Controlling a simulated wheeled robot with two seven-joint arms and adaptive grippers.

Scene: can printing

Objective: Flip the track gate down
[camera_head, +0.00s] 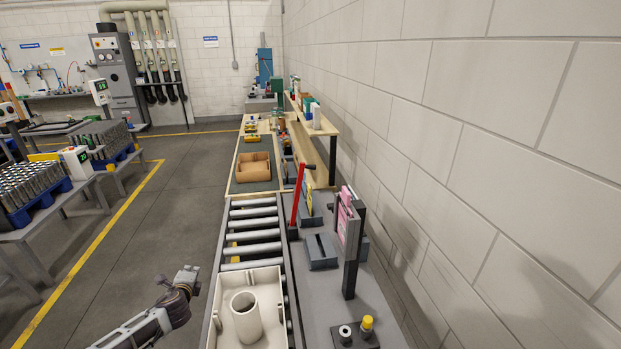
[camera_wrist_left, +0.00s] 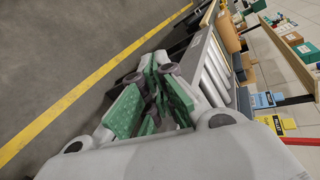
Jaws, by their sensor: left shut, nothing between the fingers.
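The track gate appears to be the red bar (camera_head: 298,194), standing nearly upright on a dark base at the right edge of the roller track (camera_head: 254,236). Part of a red bar (camera_wrist_left: 292,101) also shows at the right of the left wrist view. My left gripper (camera_head: 188,278) is left of the track, beside the near rollers, and well apart from the red bar. Its green-padded fingers (camera_wrist_left: 158,98) are shut and empty in the left wrist view. My right gripper is not in view.
A cream tray (camera_head: 274,299) with an upright cylinder sits on the near track. A brown box (camera_head: 253,167) lies on the far bench. A grey side table (camera_head: 330,300) with a pink sign (camera_head: 348,217) stands right of the track.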

